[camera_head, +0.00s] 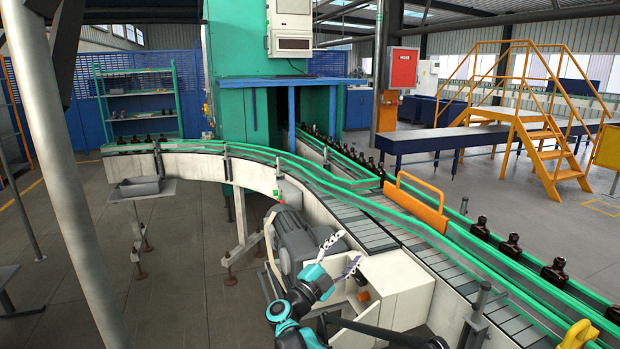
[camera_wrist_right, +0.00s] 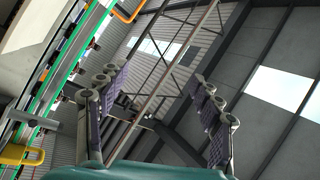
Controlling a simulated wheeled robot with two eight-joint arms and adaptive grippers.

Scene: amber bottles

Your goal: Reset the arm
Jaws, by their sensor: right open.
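My right arm, with teal joints, comes in from the bottom of the head view. Its gripper (camera_head: 340,256) is raised in front of the beige machine housing beside the conveyor. In the right wrist view the two purple-padded fingers of the right gripper (camera_wrist_right: 154,80) stand well apart with nothing between them. The gripper is open and empty, and the wrist camera looks up past it to the roof. My left gripper is not in view.
A conveyor (camera_head: 358,219) with green rails runs beside the arm. Several amber bottles (camera_head: 511,245) stand along its far lane. A grey motor (camera_head: 300,240) and the beige housing (camera_head: 398,290) are close to my gripper. A grey tray (camera_head: 139,186) sits at left.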

